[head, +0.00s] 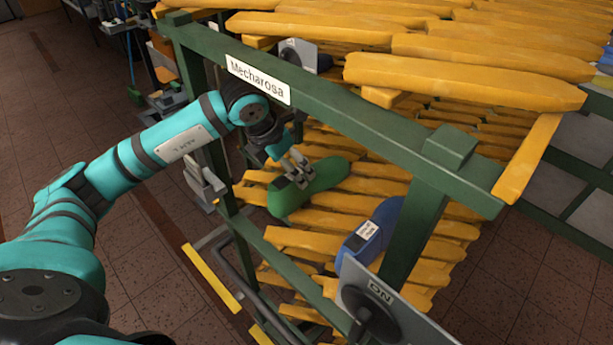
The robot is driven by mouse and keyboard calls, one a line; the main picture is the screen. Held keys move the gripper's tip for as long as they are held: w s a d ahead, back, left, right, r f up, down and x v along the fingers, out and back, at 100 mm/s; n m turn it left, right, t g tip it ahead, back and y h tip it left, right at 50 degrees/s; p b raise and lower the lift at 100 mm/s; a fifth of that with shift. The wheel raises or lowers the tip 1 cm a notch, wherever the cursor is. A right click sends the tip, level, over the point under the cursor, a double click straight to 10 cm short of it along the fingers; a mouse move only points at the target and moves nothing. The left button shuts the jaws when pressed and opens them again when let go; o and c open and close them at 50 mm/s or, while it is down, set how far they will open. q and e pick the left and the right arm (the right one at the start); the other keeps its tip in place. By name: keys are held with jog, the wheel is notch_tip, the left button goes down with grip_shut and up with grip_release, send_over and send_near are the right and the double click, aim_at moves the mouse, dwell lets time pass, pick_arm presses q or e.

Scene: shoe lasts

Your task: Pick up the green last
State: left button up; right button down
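The green last (312,188) lies on the yellow slats of the rack, below the green top rail. My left gripper (298,175) comes in from the left, under the rail. Its fingers point down at the upper edge of the green last and overlap it in the picture. I cannot tell whether they touch it or are closed on it. My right gripper is out of view.
A blue last (376,232) with a white label lies to the right. The green rack frame (340,108), with a "Mecharosa" sign (258,80), crosses above the last. A grey plate (383,300) stands at the front. Yellow slats fill the rack's upper level.

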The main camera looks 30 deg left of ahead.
aim_at(284, 197)
pick_arm(q)
jog(key=x, duration=0.2)
jog(key=shift+w+f+p, duration=0.15)
jog(key=shift+f+p, duration=0.1)
jog(key=shift+p, duration=0.15)
jog(key=shift+w+f+p, duration=0.15)
jog(key=shift+f+p, duration=0.15)
jog(key=p+x, duration=0.2)
jog(key=x, duration=0.1)
jog(key=shift+w+a+f, duration=0.1)
jog(key=shift+a+f, duration=0.1)
jog(key=shift+f, duration=0.1)
jog(key=shift+w+f, duration=0.2)
jog(key=shift+f, duration=0.3)
jog(key=c, duration=1.6)
jog(key=shift+r, duration=0.15)
grip_shut()
